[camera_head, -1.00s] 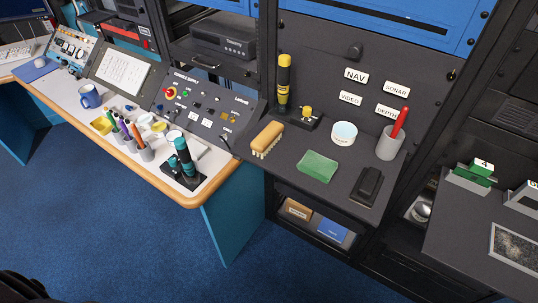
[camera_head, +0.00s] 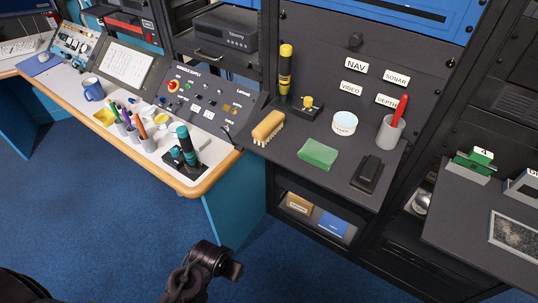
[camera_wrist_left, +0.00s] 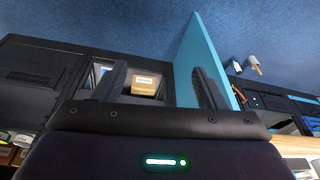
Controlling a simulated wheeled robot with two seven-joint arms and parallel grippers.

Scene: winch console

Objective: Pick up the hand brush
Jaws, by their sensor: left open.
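The hand brush (camera_head: 268,126) has a tan wooden back and pale bristles. It lies on the dark shelf (camera_head: 325,181) in the head view, left of a green pad. My left arm shows dark at the bottom of the head view, below and left of the brush and well apart from it. In the left wrist view, my left gripper (camera_wrist_left: 162,88) has its two fingers spread with nothing between them. The brush is not seen in that wrist view. My right gripper is in neither view.
A teal panel (camera_head: 228,205) stands below the left desk.

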